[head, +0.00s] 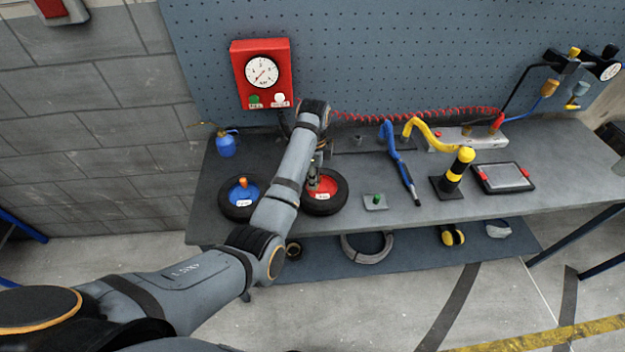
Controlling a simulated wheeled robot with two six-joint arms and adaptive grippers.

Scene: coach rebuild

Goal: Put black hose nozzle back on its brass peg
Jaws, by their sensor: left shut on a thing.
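My left gripper (318,172) is over the black wheel with a red hub (325,196) on the bench. It is shut on a small dark thing, which looks like the black hose nozzle but is mostly hidden by my arm and fingers. A red coiled hose (420,113) runs along the back of the bench to behind my left wrist. A small brass-coloured peg (198,124) sticks out at the left edge of the pegboard, apart from the gripper. My right gripper is not in view.
A red gauge box (262,73) hangs on the pegboard. A blue-hub wheel (241,197) and blue bottle (226,144) stand left of my arm. A green-button block (376,201), blue hose (397,160), yellow-black post (455,172) and tablet (504,178) are to the right.

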